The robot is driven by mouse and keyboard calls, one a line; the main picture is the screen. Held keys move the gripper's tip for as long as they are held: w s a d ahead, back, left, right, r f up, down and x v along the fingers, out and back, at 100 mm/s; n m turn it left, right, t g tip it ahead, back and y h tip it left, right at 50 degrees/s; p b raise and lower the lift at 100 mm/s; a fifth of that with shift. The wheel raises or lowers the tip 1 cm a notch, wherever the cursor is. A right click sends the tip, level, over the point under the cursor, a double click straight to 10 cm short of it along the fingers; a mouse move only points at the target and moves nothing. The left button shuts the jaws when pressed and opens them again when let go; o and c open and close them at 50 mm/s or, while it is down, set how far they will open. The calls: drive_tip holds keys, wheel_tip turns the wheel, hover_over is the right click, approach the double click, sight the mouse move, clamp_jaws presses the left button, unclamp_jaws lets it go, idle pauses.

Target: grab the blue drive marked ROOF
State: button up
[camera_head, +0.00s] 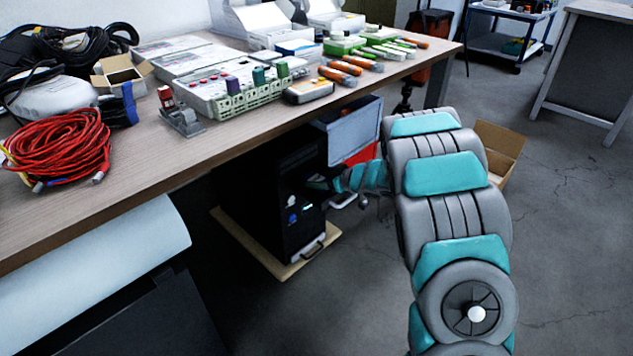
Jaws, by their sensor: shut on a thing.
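My gripper (318,184) is small and dark in the head view, at the front of a black computer tower (284,172) below the workbench. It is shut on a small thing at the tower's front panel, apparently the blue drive. The fingers hide most of it, and I cannot make out its colour or any ROOF marking. I cannot tell whether it is still in the tower or clear of it. A small blue-white light (308,207) shows on the panel just below the fingers.
The tower stands on a wooden board (262,256). The workbench (130,185) overhangs it, carrying red cable (62,150), a terminal block unit (240,92) and several orange-tipped tools. A grey bin (352,132) is behind the gripper; a cardboard box (500,148) is right.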

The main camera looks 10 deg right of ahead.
drive_tip(key=c, duration=0.9)
